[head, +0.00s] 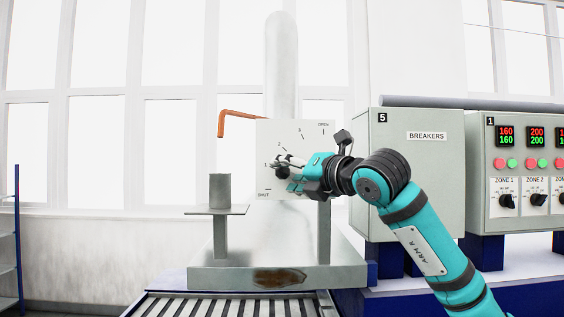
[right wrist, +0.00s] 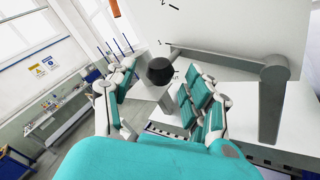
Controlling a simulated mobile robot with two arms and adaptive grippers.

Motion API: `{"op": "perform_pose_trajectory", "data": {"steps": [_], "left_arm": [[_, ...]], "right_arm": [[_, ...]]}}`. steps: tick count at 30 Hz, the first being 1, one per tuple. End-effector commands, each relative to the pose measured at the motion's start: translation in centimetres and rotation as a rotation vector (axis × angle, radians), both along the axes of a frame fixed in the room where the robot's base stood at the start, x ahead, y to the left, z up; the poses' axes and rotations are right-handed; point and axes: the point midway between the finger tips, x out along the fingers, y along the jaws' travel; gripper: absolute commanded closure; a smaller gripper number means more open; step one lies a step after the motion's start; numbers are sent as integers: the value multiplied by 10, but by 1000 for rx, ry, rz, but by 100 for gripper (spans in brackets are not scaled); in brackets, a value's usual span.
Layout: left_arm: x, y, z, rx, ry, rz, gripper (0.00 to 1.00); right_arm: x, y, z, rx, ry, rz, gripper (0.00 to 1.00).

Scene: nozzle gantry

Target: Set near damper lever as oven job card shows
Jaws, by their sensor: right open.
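A pale dial plate (head: 298,135) stands in the middle of the head view, marked SHUT, 1, 2, 3 and OPEN along an arc. My right gripper (head: 278,164) is in front of the plate, close to mark 1, with its fingers apart. In the right wrist view a dark round knob (right wrist: 161,70) appears between the open fingers. I cannot tell whether they touch it. No job card is seen, and my left gripper is not in view.
A grey stand with a cup (head: 220,188) is left of the plate. The breaker cabinet (head: 415,180) and zone control panel (head: 520,190) stand on the right. A roller conveyor (head: 230,306) runs along the bottom. Space left of the stand is clear.

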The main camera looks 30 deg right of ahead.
Motion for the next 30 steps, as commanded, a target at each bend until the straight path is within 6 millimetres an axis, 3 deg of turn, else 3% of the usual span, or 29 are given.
{"op": "perform_pose_trajectory", "data": {"steps": [6,17,27,30], "left_arm": [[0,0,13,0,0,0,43],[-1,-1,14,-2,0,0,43],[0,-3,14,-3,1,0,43],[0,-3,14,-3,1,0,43]], "right_arm": [[24,1,1,1,1,0,47],[28,1,0,0,0,0,48],[27,1,0,0,-1,1,93],[27,1,0,0,-2,1,100]]}}
